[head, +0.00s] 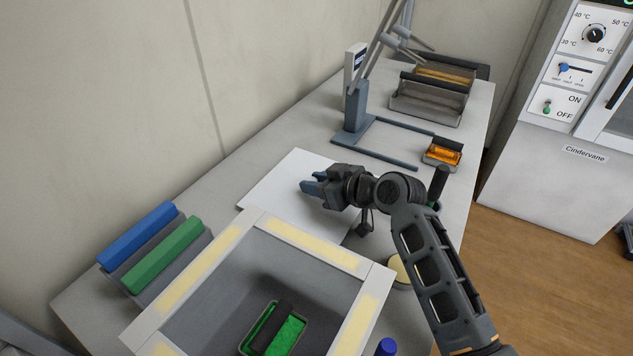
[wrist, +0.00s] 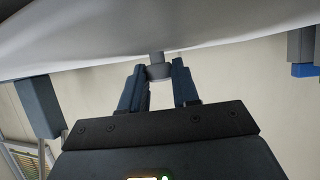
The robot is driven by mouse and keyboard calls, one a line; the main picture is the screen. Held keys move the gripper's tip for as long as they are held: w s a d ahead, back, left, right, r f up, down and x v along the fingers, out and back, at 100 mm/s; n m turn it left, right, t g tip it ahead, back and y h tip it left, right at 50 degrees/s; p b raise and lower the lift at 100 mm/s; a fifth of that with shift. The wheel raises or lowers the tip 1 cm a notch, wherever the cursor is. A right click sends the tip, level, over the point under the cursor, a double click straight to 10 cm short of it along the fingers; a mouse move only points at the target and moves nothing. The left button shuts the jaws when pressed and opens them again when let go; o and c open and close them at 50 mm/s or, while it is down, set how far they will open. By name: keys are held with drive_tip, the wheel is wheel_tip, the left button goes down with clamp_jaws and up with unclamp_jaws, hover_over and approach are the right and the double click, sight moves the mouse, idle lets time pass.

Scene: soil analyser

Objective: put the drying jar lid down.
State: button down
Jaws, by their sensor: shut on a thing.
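My gripper (head: 312,186) is low over a white flat sheet (head: 268,192) on the bench, its blue fingers pointing left. In the wrist view my gripper (wrist: 160,88) is shut on a small grey knob, which I take as the knob of the drying jar lid (wrist: 157,72). The knob's short stem meets a broad pale surface across the top of that view. I cannot tell whether that surface is the lid or the sheet, nor whether the lid touches it. In the head view the lid is not distinguishable.
A pale-framed box (head: 255,226) holding a green tray stands in front. A rack with blue (head: 136,235) and green blocks is left. A blue-grey stand (head: 356,110), an orange tray (head: 443,153) and a grey rack (head: 428,102) are behind. A cream round thing (head: 398,270) is partly hidden by my arm.

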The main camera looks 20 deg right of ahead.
drive_tip(key=shift+f, duration=0.15)
drive_tip(key=c, duration=0.8)
unclamp_jaws()
drive_tip(key=shift+r, duration=0.2)
drive_tip(key=v, duration=1.2)
